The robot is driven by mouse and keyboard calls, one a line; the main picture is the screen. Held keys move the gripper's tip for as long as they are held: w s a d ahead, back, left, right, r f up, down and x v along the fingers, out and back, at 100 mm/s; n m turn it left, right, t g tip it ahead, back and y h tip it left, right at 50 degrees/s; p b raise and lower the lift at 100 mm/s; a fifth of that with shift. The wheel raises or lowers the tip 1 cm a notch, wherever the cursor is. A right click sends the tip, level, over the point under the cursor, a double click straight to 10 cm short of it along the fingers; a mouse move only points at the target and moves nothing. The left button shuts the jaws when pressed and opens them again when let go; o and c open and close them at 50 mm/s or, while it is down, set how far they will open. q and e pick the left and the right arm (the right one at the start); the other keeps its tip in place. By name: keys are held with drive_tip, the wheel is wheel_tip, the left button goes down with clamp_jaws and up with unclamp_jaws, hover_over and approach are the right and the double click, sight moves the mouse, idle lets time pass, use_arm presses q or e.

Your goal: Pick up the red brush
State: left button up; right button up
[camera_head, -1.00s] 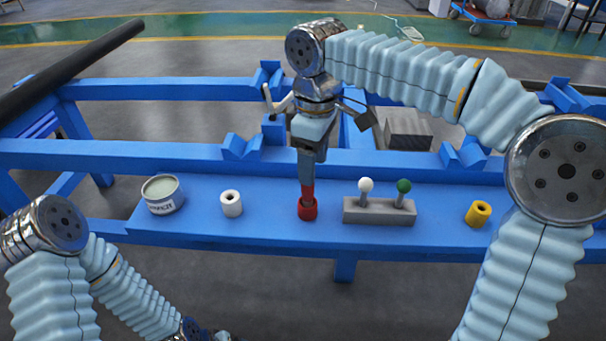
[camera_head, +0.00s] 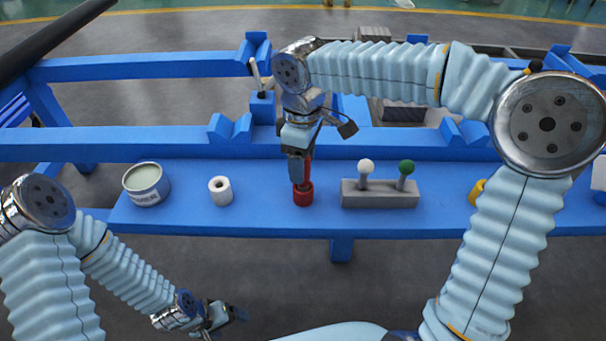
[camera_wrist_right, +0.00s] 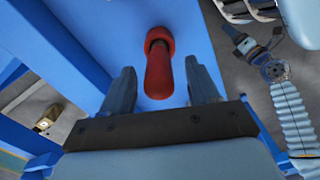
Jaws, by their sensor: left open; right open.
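The red brush (camera_head: 303,196) stands upright on the blue bench, with a wide round lower end and a narrower upper part. My right gripper (camera_head: 299,176) points down at it and partly hides its upper part. In the right wrist view the red brush (camera_wrist_right: 159,72) lies between and slightly ahead of the two spread fingers of my right gripper (camera_wrist_right: 161,68), with gaps on both sides. My left gripper (camera_head: 226,316) is low at the lower left, in front of the bench, open and far from the brush.
On the blue bench (camera_head: 262,220) stand a tin can (camera_head: 146,184) and a white cylinder (camera_head: 220,191) left of the brush. To its right are a grey block (camera_head: 380,194) with white and green knobs and a partly hidden yellow cylinder (camera_head: 477,190). Blue rails run behind.

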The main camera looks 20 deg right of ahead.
wheel_tip(320, 180, down, 4)
drive_tip(key=shift+r, duration=0.2)
drive_tip(key=shift+c, duration=0.3)
clamp_jaws()
wheel_tip(320, 180, up, 10)
drive_tip(key=shift+r+p, duration=0.1)
drive_tip(key=shift+p, duration=0.35)
